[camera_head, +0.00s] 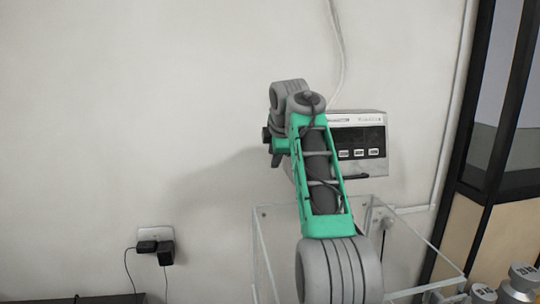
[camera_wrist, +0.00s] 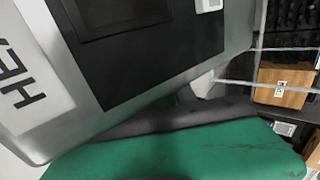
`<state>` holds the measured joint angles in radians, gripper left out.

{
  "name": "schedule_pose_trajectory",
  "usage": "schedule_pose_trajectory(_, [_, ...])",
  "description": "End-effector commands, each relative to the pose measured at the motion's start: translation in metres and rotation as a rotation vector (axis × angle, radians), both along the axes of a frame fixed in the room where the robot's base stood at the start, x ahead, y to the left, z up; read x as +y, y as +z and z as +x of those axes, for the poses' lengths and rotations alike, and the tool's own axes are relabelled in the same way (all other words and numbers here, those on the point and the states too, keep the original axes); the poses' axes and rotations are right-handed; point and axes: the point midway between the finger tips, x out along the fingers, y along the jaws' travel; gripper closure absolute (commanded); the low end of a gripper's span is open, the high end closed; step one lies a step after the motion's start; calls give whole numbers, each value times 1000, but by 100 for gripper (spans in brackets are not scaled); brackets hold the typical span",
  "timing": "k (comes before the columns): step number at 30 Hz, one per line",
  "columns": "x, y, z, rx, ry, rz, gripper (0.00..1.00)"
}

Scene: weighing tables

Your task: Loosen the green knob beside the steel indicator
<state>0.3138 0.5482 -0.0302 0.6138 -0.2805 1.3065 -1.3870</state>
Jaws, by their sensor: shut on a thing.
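The steel indicator (camera_head: 358,140) is on the wall behind my arm, its left part hidden by the arm. It has a dark display panel with white buttons. In the wrist view the indicator (camera_wrist: 150,55) is very close and tilted, filling the upper left. My gripper (camera_wrist: 185,115) is at the indicator's edge, its green and dark grey parts across the bottom of the wrist view. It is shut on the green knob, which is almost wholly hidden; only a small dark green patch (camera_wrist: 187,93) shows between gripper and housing. The head view hides the knob and fingertips behind my arm.
A clear-walled box (camera_head: 266,262) stands below the indicator. Steel weights (camera_head: 522,278) are at the lower right, near a dark-framed partition (camera_head: 490,130). A wall socket with black plugs (camera_head: 155,247) is at the lower left. The wall on the left is bare.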

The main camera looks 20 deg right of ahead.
Motion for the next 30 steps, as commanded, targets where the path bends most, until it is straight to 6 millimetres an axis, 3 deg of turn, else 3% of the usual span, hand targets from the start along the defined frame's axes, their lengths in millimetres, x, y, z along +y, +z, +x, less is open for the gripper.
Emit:
schedule_pose_trajectory(11, [-1, 5, 0, -9, -2, -1, 100])
schedule_pose_trajectory(12, [-1, 5, 0, -9, -2, -1, 65])
schedule_pose_trajectory(20, [1, 3, 1, -4, 1, 0, 45])
schedule_pose_trajectory(30, [1, 8, -2, -4, 1, -1, 45])
